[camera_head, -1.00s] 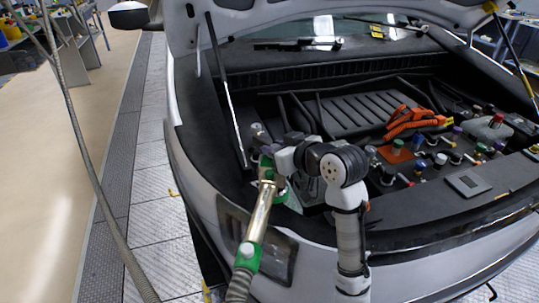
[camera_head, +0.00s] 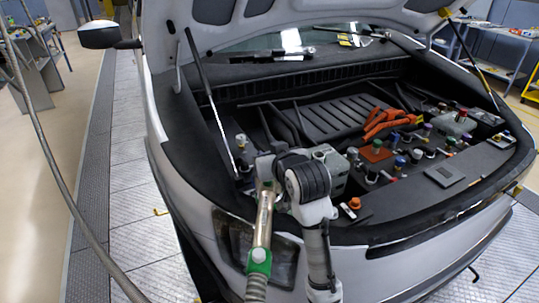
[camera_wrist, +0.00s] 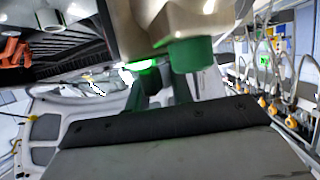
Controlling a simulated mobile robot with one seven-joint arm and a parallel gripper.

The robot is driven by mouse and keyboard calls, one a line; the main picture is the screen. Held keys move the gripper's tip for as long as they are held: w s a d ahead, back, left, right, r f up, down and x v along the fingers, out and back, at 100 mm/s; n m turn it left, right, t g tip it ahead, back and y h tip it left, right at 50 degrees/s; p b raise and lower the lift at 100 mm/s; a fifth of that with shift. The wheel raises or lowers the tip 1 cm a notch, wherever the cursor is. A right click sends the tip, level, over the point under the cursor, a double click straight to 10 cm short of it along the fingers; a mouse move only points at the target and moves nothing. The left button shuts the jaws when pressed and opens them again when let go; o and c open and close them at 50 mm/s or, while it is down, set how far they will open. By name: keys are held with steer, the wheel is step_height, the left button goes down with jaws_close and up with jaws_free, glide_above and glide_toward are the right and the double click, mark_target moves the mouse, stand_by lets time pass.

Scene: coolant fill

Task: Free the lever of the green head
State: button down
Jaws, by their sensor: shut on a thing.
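The green head is a filling nozzle with a shiny metal body (camera_head: 264,222) and a green collar (camera_head: 259,258), on a grey hose at the car's front left corner. It stands tilted, with its upper end at the edge of the open bay. My gripper (camera_head: 268,172) is at this upper end, partly hidden behind my wrist. In the wrist view, the metal body and a green round part (camera_wrist: 191,54) are close in front of my gripper (camera_wrist: 163,82). My gripper is shut on the green head. I cannot make out the lever or its position.
The open bay holds orange cables (camera_head: 388,122), a green cap (camera_head: 377,144) on an orange plate, and several coloured caps. An orange-capped fitting (camera_head: 353,203) is right of my arm. A prop rod (camera_head: 211,105) stands at left. A long hose (camera_head: 55,165) hangs over the clear left floor.

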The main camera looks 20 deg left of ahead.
steer(key=shift+a+r+m+h, duration=0.1)
steer(key=shift+r+m+h, duration=0.05)
steer(key=shift+m+h, duration=0.15)
stand_by(0.4)
steer(key=c, duration=1.2)
jaws_free()
steer(key=shift+t, duration=0.3)
steer(key=shift+s, duration=0.1)
steer(key=shift+b+v, duration=3.8)
steer(key=shift+v, duration=3)
